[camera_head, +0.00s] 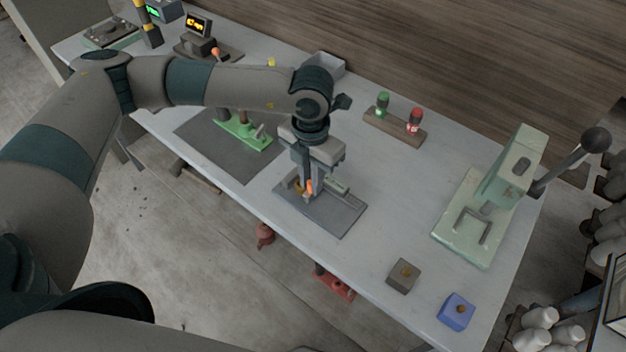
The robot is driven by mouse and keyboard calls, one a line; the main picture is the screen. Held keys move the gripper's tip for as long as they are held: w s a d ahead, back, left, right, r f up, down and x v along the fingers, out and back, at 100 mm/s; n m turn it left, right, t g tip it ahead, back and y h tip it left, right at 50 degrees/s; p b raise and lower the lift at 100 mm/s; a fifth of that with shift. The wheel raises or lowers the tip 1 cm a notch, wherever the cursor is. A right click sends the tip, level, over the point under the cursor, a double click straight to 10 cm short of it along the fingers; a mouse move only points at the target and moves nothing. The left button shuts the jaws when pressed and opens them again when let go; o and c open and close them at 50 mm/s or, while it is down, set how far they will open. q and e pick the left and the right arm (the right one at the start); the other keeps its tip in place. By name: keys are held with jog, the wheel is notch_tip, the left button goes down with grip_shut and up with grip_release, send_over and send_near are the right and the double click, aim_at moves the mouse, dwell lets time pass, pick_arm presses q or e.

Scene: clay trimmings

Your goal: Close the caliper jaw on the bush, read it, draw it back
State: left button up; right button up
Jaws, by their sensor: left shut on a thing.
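The caliper (338,217) is a grey plate fixture near the table's front edge, with a small pale green scale bar on it. My left gripper (308,188) reaches straight down over it and is shut on the orange handle (309,185) of what looks like the jaw. A small brass-coloured piece, likely the bush (297,186), shows just left of the fingers. The gripper hides much of the jaw, so I cannot tell whether the jaw touches the bush. My right gripper is not in view.
A display with an orange readout (197,24) stands back left. A green fixture (243,130) sits on a dark mat. A pale green lever press (467,225), grey block (401,285) and blue block (455,317) are right.

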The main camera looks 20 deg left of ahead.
pick_arm(q)
jog(key=shift+w+a, duration=0.15)
jog(key=shift+a, duration=0.15)
jog(key=shift+w+a+b, duration=0.15)
jog(key=shift+a+b, duration=0.25)
dwell(1.0)
jog(key=o, duration=1.4)
jog(key=shift+a, duration=0.1)
jog(key=shift+r, duration=0.1)
jog(key=shift+r+p, duration=0.4)
jog(key=shift+r, duration=0.5)
notch_tip(320, 180, up, 6)
jog(key=p, duration=0.2)
